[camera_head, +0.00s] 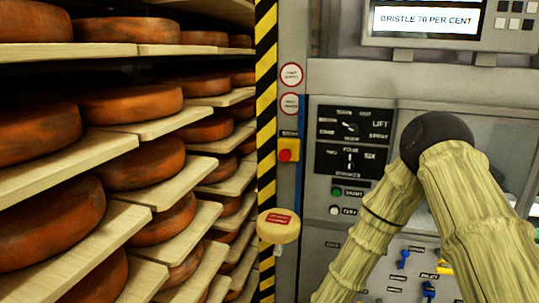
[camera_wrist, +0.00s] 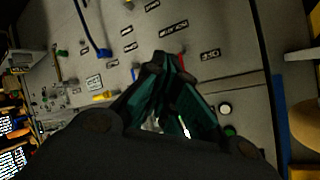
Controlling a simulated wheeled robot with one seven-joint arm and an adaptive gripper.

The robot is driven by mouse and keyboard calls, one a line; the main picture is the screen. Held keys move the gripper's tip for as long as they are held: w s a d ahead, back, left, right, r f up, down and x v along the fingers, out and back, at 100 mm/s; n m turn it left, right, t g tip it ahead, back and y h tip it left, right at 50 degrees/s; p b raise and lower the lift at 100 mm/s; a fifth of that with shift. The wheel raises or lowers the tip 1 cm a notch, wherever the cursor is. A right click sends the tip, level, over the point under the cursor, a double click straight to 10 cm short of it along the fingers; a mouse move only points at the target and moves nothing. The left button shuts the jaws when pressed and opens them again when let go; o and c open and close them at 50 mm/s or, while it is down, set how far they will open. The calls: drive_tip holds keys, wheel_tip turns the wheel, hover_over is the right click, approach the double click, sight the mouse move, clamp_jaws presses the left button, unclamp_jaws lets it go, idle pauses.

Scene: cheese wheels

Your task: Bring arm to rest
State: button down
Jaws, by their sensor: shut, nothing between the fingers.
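My gripper (camera_wrist: 170,62) shows in the wrist view with its dark teal fingers together at the tips and nothing held. It points at the grey control panel (camera_wrist: 205,85). In the head view my arm, in a pale ribbed sleeve, is bent with its black joint raised at the right, in front of the machine panel (camera_head: 350,92). My gripper does not show in the head view. I cannot tell whether the fingertips touch the panel.
Several orange cheese wheels (camera_head: 130,103) lie on wooden shelves (camera_head: 160,127) at the left. A yellow-black striped post (camera_head: 266,90) divides shelves from machine. A red button (camera_head: 285,155), knobs and a screen (camera_head: 425,20) reading "BRISTLE 70 PER CENT" are on the machine.

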drive_tip(key=s+f+n+g+y, duration=0.2)
drive_tip(key=s+f+n+y, duration=0.25)
drive_tip(key=s+f, duration=0.65)
drive_tip(key=s+f+n+g+y, duration=0.1)
drive_tip(key=s+f+n+g, duration=0.3)
drive_tip(key=s, duration=1)
drive_tip(key=s+d+f+n+g+y, duration=0.1)
drive_tip(key=s+f+n+g, duration=0.3)
drive_tip(key=s, duration=1.1)
drive_tip(key=shift+s+d+f, duration=0.2)
drive_tip(key=shift+s+f, duration=0.05)
drive_tip(key=shift+f, duration=0.45)
idle(0.5)
